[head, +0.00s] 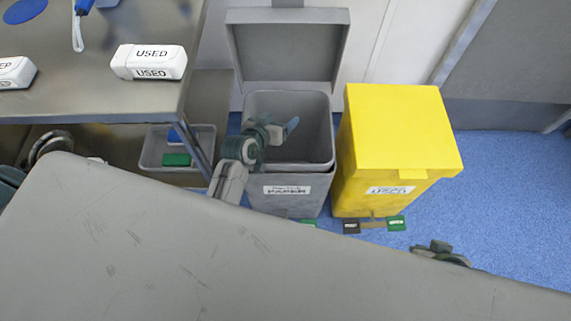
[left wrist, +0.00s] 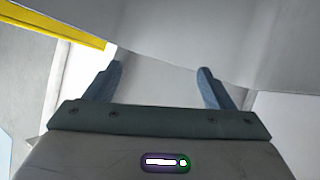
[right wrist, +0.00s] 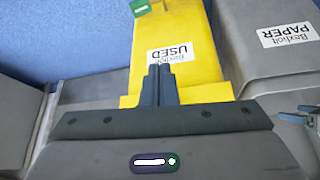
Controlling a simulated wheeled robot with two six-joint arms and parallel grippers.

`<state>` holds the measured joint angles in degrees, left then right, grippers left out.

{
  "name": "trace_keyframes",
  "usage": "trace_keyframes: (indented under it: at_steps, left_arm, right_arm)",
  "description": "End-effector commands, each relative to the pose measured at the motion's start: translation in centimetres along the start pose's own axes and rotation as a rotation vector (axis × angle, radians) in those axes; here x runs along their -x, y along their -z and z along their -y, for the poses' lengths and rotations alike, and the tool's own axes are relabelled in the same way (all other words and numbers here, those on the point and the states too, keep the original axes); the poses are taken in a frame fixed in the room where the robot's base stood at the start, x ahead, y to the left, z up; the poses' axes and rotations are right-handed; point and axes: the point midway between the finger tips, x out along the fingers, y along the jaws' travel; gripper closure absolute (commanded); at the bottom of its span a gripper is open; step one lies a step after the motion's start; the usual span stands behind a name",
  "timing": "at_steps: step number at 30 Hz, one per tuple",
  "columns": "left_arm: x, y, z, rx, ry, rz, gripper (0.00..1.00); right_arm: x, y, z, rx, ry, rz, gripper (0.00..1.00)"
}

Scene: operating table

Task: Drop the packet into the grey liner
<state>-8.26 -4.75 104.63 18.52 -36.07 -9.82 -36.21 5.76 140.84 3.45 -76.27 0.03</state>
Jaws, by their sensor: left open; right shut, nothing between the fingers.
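The grey bin (head: 257,105), labelled PAPER, stands on the floor with its lid (head: 288,50) raised. I cannot tell its liner apart from its inner wall. My left gripper (head: 288,128) is over the bin's mouth. In the left wrist view, the left gripper (left wrist: 158,72) is open, with nothing between its fingers. I see no packet in any view; the bin's bottom is hidden. My right gripper (right wrist: 160,75) is shut and empty, in front of the yellow bin in its own view.
A closed yellow bin (head: 400,125), labelled USED, stands right of the grey bin. Pedals (head: 396,223) lie at its foot. A steel table (head: 100,95) at the left carries white blocks (head: 150,62). A grey tray (head: 152,155) sits lower. Blue floor (head: 500,190) is clear at right.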

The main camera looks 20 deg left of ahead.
Motion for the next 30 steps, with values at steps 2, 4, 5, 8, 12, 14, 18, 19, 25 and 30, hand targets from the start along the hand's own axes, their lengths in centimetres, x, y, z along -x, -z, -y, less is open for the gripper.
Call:
trace_keyframes:
  at_steps: [2, 4, 5, 8, 12, 14, 18, 19, 25, 30]
  left_arm:
    - [0.1, 0.0, 0.0, 0.0, 0.0, 0.001, 0.24]
    - [0.4, 0.0, 0.0, 0.0, 0.0, 0.001, 0.24]
    - [0.7, 0.0, 0.0, 0.0, 0.0, 0.001, 0.24]
    - [2.1, 0.0, 0.0, 0.0, 0.001, 0.0, 0.24]
    - [5.0, 0.0, 0.0, -0.001, 0.001, 0.001, 0.24]
    - [6.3, 0.0, 0.0, -0.001, 0.001, 0.002, 0.24]
    - [8.7, 0.0, 0.0, -0.001, 0.001, 0.002, 0.24]
    - [9.1, 0.0, 0.0, -0.002, 0.001, 0.001, 0.24]
    - [10.7, 0.0, 0.0, -0.001, 0.0, 0.0, 0.24]
    - [10.8, 0.0, 0.0, 0.0, 0.0, 0.0, 0.24]
  right_arm:
    - [0.0, 0.0, 0.0, 0.0, 0.0, 0.001, 1.0]
    - [0.1, 0.0, 0.0, 0.0, -0.001, 0.002, 1.0]
    - [0.1, 0.0, 0.0, 0.0, -0.001, 0.004, 1.0]
    - [0.3, -0.1, -0.1, 0.001, -0.005, 0.017, 1.0]
    - [0.7, -0.3, -0.3, 0.004, -0.014, 0.049, 1.0]
    - [0.9, -0.2, -0.5, 0.006, -0.02, 0.058, 1.0]
    - [1.4, 0.0, -0.7, 0.011, -0.032, 0.071, 1.0]
    - [1.5, 0.0, -0.8, 0.012, -0.034, 0.074, 1.0]
    - [1.7, -0.1, -1.0, 0.015, -0.04, 0.088, 1.0]
    - [1.6, 0.0, -1.0, 0.016, -0.041, 0.089, 1.0]
